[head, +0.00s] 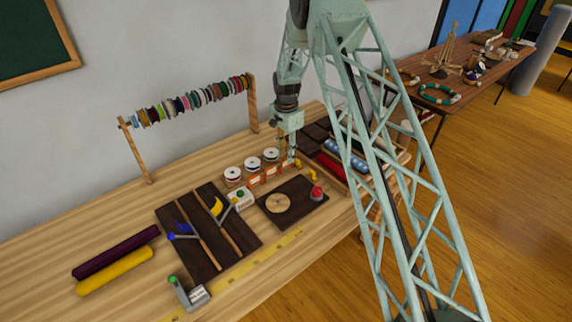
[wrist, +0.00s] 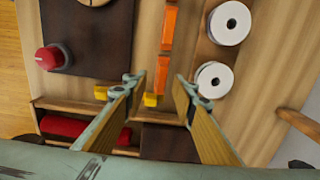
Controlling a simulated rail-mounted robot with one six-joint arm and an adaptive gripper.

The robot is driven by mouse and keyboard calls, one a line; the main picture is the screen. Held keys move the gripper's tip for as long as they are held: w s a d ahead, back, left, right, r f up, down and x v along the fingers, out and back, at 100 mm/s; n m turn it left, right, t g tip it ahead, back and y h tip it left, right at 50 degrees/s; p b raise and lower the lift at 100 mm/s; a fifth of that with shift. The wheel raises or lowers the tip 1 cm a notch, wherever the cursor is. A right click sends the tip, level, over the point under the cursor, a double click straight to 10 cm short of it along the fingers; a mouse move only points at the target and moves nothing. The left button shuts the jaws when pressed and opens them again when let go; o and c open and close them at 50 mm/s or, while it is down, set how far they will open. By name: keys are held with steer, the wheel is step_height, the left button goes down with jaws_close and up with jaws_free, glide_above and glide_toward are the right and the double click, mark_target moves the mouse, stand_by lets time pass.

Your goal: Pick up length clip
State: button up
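My gripper (wrist: 157,84) is open, its two fingers apart with nothing held between them. In the head view my gripper (head: 288,153) hangs over the right end of the row of white spools. No part is labelled length clip; the small yellow pieces look the likeliest. One yellow piece (wrist: 150,99) shows between the fingers in the wrist view, beside an orange strip (wrist: 163,74). Another yellow piece (wrist: 101,92) lies left of the left finger. In the head view a yellow piece (head: 313,175) sits near the dark board. I cannot tell the fingers' height above them.
White spools (wrist: 213,78) stand close to the right finger. A dark board (head: 270,215) with a red knob (head: 317,192) lies nearby. A compartmented tray (head: 333,167) is to the right. A spool rack (head: 190,100) stands at the back. The front-left tabletop (head: 60,245) has free room.

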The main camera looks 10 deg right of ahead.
mark_target(286, 164)
steer(key=shift+f, duration=0.1)
steer(key=shift+w+f, duration=0.15)
steer(key=shift+f, duration=2.35)
steer(key=shift+c, duration=0.5)
steer(key=c, duration=0.6)
